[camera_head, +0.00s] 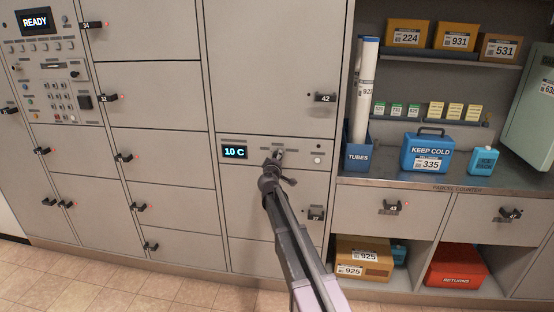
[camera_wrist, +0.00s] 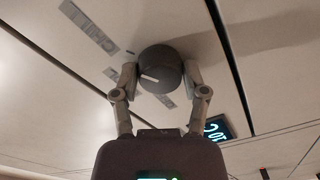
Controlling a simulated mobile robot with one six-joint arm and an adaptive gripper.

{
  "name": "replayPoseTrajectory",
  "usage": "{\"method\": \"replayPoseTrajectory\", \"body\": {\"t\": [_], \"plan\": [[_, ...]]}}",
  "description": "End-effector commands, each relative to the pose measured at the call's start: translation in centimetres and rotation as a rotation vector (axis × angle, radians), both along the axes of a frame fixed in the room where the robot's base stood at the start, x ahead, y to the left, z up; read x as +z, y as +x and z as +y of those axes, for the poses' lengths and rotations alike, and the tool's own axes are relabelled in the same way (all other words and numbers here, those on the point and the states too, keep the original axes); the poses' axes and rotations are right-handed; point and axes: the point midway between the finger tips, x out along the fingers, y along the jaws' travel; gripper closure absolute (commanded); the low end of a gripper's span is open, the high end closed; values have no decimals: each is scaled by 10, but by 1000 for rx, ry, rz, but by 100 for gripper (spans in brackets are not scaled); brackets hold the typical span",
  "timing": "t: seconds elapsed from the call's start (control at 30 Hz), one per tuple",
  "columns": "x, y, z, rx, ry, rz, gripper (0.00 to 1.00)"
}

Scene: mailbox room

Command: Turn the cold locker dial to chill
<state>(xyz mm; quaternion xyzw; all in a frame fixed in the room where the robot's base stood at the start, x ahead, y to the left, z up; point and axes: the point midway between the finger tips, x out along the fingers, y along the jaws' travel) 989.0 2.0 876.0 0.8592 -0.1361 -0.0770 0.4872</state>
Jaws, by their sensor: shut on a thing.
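The cold locker dial (camera_wrist: 161,66) is a dark round knob with a white pointer mark, on a pale panel in the wrist view. The mark points to the left there, towards a small label. A larger label, seemingly CHILL (camera_wrist: 88,31), lies up and left of the dial, upside down. My gripper (camera_wrist: 160,73) is shut on the dial, one finger on each side. In the head view my gripper (camera_head: 274,163) is at the panel and mostly hides the dial. The locker display (camera_head: 234,152) reads 10 C.
A round white button (camera_head: 317,160) is right of the dial. Locker handles 42 (camera_head: 324,98) and another below (camera_head: 315,214) stick out nearby. The parcel counter (camera_head: 400,182) on the right holds a blue KEEP COLD box (camera_head: 428,153). Open tiled floor (camera_head: 110,282) lies in front.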

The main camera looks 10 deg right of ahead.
Motion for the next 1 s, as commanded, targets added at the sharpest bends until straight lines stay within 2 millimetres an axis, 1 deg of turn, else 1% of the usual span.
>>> {"method": "replayPoseTrajectory", "body": {"t": [0.03,0.13,0.67,0.87,1.0], "plan": [[1,3,0,2,-1,-1,37],[1,2,0,1,-1,0,7],[0,-2,1,1,-1,0,6],[0,-16,5,1,-1,1,6],[0,-34,10,0,-1,0,6]]}}
